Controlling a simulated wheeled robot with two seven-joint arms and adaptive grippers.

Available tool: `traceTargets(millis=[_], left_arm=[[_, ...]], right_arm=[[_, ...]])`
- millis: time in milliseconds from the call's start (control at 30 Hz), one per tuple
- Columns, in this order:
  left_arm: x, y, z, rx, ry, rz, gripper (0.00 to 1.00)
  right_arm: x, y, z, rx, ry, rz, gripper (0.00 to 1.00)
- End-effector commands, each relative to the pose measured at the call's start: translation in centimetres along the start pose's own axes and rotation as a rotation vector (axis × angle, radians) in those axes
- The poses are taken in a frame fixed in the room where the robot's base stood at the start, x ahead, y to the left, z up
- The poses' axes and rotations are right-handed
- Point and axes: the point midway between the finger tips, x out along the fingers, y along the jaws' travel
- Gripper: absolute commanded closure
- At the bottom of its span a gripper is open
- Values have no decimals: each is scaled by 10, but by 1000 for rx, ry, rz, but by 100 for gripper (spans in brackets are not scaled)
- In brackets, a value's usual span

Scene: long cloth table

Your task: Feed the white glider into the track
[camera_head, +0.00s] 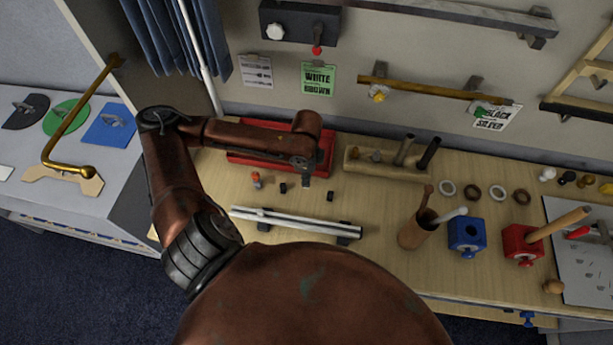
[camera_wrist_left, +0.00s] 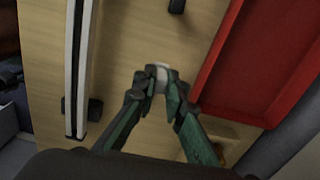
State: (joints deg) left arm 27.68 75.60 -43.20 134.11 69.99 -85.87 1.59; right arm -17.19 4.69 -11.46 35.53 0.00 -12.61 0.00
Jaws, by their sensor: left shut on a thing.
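The white track (camera_head: 295,222) lies on the wooden bench on dark end supports. In the left wrist view the track (camera_wrist_left: 82,60) is a long white rail with a dark slot, left of my gripper. My left gripper (camera_head: 306,181) is above the bench behind the track, in front of the red tray. In the left wrist view its green fingertips (camera_wrist_left: 160,80) are shut on a small white piece, which looks like the white glider (camera_wrist_left: 160,72). The glider is apart from the track and mostly hidden by the fingers. My right gripper is not in view.
Small dark blocks (camera_head: 330,196) and an orange-and-white piece (camera_head: 256,180) are near the gripper. The red tray (camera_head: 238,158) is behind it. A wooden tool holder (camera_head: 385,170) and a cup with tools (camera_head: 416,232) stand to the right. Bench between gripper and track looks mostly clear.

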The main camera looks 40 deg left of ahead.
Motion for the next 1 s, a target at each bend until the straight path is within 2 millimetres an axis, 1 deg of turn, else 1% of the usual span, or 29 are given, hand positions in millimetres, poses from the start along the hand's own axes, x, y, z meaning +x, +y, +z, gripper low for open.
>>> traceTargets(millis=[100,1000], left_arm=[[7,0,0,0,0,2,100],[50,0,0,0,0,2,100]], right_arm=[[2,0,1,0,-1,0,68],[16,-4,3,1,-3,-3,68]])
